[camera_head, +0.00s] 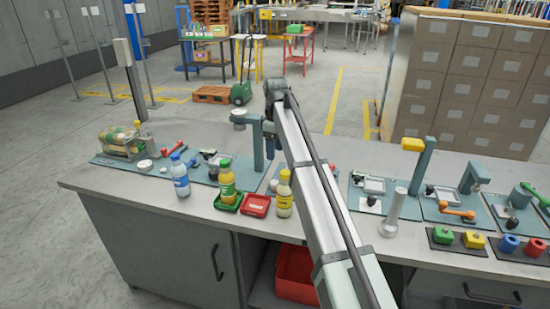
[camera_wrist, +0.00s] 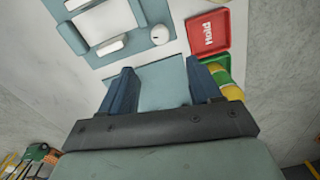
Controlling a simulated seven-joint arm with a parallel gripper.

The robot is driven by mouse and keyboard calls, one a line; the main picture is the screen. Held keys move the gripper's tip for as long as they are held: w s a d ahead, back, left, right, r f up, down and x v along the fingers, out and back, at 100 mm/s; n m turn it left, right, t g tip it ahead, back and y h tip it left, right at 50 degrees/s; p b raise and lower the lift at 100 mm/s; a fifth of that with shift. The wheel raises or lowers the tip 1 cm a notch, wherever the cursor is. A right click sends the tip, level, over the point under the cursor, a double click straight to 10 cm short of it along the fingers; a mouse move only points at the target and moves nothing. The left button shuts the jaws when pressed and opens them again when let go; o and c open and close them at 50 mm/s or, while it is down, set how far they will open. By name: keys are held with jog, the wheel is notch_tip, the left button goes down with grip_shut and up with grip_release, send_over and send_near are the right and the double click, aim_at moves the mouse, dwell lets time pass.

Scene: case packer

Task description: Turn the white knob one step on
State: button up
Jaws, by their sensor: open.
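The white knob (camera_wrist: 133,33) shows in the wrist view as a small round cap on a pale blue-grey panel (camera_wrist: 160,31), beside a white block. In the head view I cannot make it out for certain; my arm and a yellow bottle cover part of that panel. My gripper (camera_wrist: 160,72) is open and empty, with its two blue fingers spread apart. The knob lies beyond the fingertips, apart from them. In the head view my gripper (camera_head: 270,146) hangs above the bench, near the teal post.
A red tray marked Hold (camera_wrist: 208,33) lies beside the panel, next to a green tray (camera_head: 229,206) holding an orange bottle. A yellow bottle (camera_head: 284,196) and a blue bottle (camera_head: 180,177) stand on the bench. A teal post (camera_head: 257,143) rises close to my gripper.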

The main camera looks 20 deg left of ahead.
aim_at(275, 182)
jog(key=f+m, duration=0.1)
jog(key=f, duration=0.5)
jog(key=f+m, duration=0.2)
jog(key=f, duration=0.5)
jog(key=shift+s+f, duration=0.1)
jog(key=shift+s, duration=0.1)
jog(key=shift+c, duration=0.4)
jog(key=c, duration=1)
jog(key=shift+o, duration=0.2)
jog(key=shift+m, duration=0.8)
